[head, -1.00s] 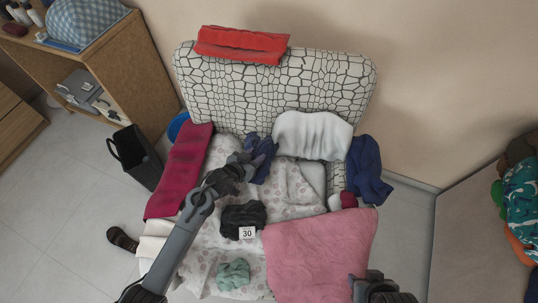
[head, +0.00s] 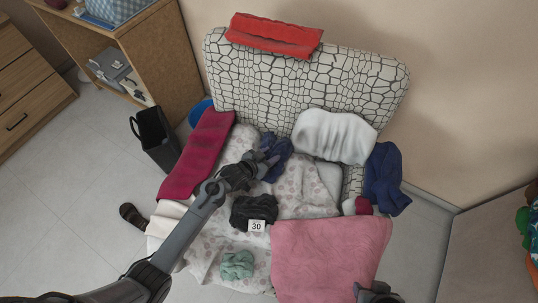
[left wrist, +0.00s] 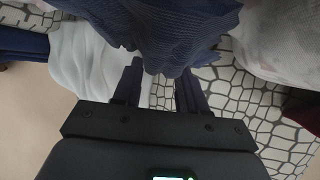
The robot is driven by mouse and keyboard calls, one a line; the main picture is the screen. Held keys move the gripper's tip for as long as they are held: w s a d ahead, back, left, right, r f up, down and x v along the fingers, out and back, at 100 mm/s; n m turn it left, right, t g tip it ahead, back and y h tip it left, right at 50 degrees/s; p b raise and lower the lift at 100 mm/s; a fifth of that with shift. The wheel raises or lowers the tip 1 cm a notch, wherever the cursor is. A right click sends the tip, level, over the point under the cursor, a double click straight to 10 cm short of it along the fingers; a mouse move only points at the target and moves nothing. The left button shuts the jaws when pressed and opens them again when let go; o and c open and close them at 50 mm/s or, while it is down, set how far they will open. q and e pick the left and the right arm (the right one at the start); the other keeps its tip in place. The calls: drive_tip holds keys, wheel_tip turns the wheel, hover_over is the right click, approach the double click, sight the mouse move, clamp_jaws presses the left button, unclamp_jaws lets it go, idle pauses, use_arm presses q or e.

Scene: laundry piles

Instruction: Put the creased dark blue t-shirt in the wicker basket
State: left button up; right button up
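My left gripper (head: 258,166) is at a bunched dark blue cloth (head: 277,152), likely the creased t-shirt, over the back left of the seat. In the left wrist view the cloth (left wrist: 165,35) fills the top and is pinched between the two fingers, which are held apart by its folds. A second dark blue garment (head: 384,180) drapes over the chair's right arm. My right gripper (head: 377,293) is at the bottom edge, partly cut off, its fingers unclear. I see no wicker basket in these views.
The armchair (head: 385,85) holds a red cloth (head: 272,34), white cloth (head: 335,136), maroon cloth (head: 200,155), pink cloth (head: 330,260), black cloth (head: 250,210) and green cloth (head: 237,264). The left floor is mostly clear.

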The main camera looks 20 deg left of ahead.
use_arm(q)
drive_tip(key=o, duration=0.3)
drive_tip(key=shift+o, duration=0.2)
